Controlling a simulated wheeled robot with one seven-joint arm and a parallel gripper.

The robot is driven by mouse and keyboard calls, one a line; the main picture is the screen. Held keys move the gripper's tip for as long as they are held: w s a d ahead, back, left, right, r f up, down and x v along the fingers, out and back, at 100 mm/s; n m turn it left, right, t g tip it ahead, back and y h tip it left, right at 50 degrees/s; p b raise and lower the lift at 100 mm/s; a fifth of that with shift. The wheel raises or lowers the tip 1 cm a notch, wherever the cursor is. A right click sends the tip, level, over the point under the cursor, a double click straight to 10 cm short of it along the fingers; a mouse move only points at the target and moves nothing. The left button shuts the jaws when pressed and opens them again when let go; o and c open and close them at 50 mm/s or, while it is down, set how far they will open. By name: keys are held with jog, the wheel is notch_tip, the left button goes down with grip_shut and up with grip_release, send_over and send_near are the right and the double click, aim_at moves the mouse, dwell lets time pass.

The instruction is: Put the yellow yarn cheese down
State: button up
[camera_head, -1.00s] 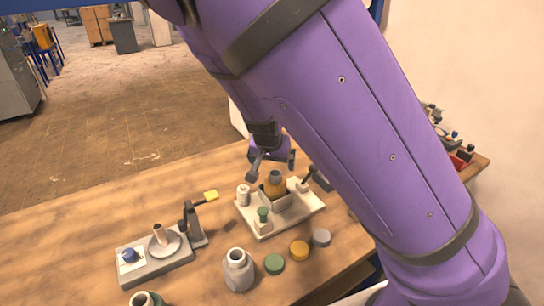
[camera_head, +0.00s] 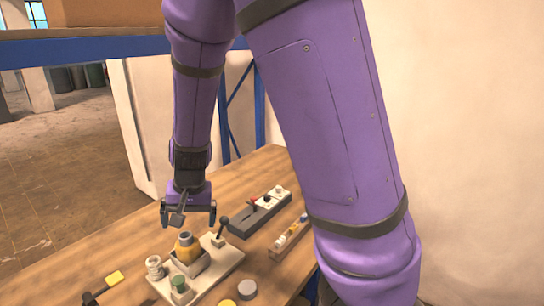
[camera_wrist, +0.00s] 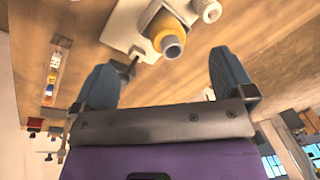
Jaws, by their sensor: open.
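The yellow yarn cheese (camera_head: 186,246) looks like a squat yellow body with a grey top. It stands upright in a pale block on a white tray (camera_head: 216,272). It also shows in the wrist view (camera_wrist: 165,28), just beyond the fingers. My gripper (camera_head: 188,213) is open and empty, above and behind the yarn cheese. In the wrist view my gripper (camera_wrist: 165,68) has its two fingers wide apart, with no object held between them. The gripper is apart from the yarn cheese.
On the tray are a white spool (camera_head: 154,267), a green-topped piece (camera_head: 179,284) and a black lever (camera_head: 222,230). A grey switch box (camera_head: 260,210) and a wooden rack of small tubes (camera_head: 289,238) lie right. Bare wood (camera_head: 130,245) lies left.

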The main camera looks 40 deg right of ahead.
jog(key=s+d+r+n+t, duration=0.1)
jog(key=s+d+r, duration=0.3)
jog(key=s+r, duration=0.6)
jog(key=s+d+r+n+t+h, duration=0.1)
jog(key=s+d+r+n+t, duration=0.1)
jog(key=s+r, duration=0.8)
jog(key=s+d+n, duration=0.1)
jog(key=n, duration=0.1)
jog(key=shift+d+r+n+t, duration=0.3)
jog(key=shift+d+r, duration=0.1)
